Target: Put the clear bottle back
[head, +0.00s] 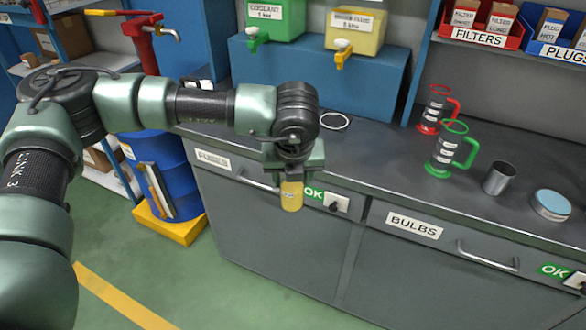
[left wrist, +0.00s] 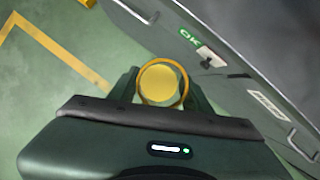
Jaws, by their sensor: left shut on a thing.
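My left gripper (head: 291,172) points down in front of the bench's front edge and is shut on a small yellow cylindrical container (head: 291,196). In the left wrist view the container (left wrist: 160,85) is seen from above as a round yellow top with a darker yellow rim between the fingers. It hangs over the drawer fronts, clear of the floor. I cannot tell whether it is the clear bottle; its contents or body look yellow. No other clear bottle is plain to see. My right gripper is not in view.
Coolant (head: 275,20) and yellow (head: 356,32) tanks stand behind. A blue drum (head: 165,175) stands left.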

